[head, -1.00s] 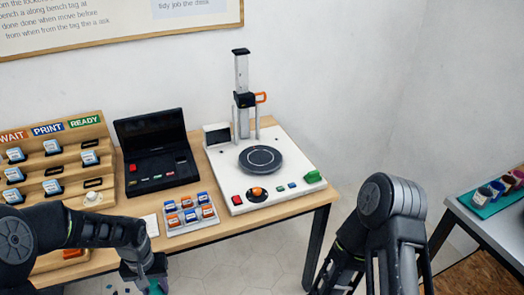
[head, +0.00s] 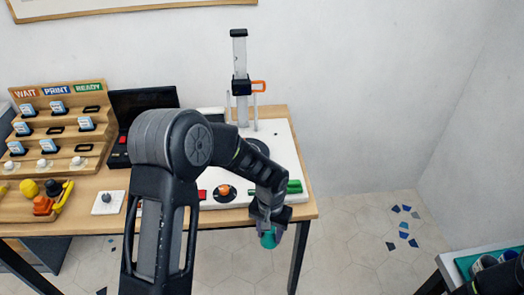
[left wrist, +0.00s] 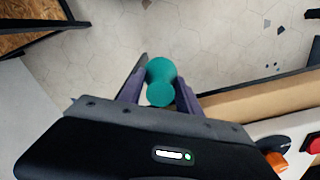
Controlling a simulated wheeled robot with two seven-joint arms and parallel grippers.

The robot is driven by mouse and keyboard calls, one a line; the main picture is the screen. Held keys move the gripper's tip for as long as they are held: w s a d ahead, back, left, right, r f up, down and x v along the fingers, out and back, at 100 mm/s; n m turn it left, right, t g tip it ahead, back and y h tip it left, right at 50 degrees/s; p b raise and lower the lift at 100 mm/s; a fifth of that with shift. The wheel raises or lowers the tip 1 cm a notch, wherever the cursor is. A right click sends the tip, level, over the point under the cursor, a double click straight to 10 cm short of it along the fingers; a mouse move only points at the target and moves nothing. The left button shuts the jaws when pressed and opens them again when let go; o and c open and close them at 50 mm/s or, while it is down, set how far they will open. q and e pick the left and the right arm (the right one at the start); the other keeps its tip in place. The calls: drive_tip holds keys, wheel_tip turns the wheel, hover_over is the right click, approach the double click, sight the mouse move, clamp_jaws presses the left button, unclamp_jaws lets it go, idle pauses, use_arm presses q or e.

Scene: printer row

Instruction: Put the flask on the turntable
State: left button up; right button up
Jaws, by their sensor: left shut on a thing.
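The teal flask (head: 268,238) is held between the fingers of my left gripper (head: 271,230), in front of the bench's front edge and over the floor. In the left wrist view the flask (left wrist: 161,80) is a rounded, narrow-waisted teal shape between the two fingers of the left gripper (left wrist: 159,90). The turntable (head: 258,146) is a dark disc on the white scanner base (head: 288,155), behind my left arm, which hides part of it. My right gripper is not in view.
An upright column with an orange handle (head: 259,86) stands behind the turntable. A green part (head: 294,186) and an orange knob (head: 224,190) are on the base's front. A wooden rack (head: 60,125) is at left. A side table (head: 448,268) is at lower right.

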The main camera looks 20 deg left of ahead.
use_arm(q)
drive_tip(key=shift+a, duration=0.1)
wheel_tip(320, 180, up, 2)
drive_tip(key=shift+r+p, duration=0.1)
drive_tip(key=shift+p, duration=1)
